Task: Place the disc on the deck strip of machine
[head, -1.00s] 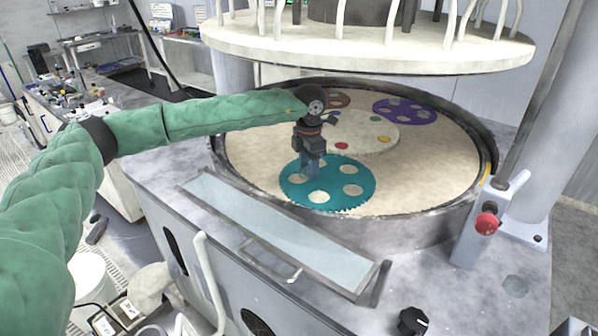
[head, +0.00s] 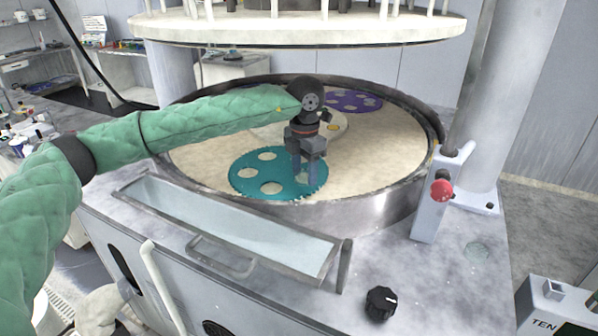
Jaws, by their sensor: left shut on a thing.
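My left gripper (head: 304,177) points down over the right part of the teal toothed carrier (head: 257,174), which lies on the beige round platen (head: 370,165). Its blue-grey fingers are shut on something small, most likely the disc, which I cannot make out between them. The carrier has several round holes, and the fingers hide its right one in part. The grey deck (head: 410,270) of the machine surrounds the platen's metal rim. A long shallow pale-blue tray (head: 220,225) is set along its front. My right gripper is not in view.
The upper plate (head: 300,27) hangs above. A post with a red button (head: 441,190) stands at the right, and a black knob (head: 381,303) at the front right.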

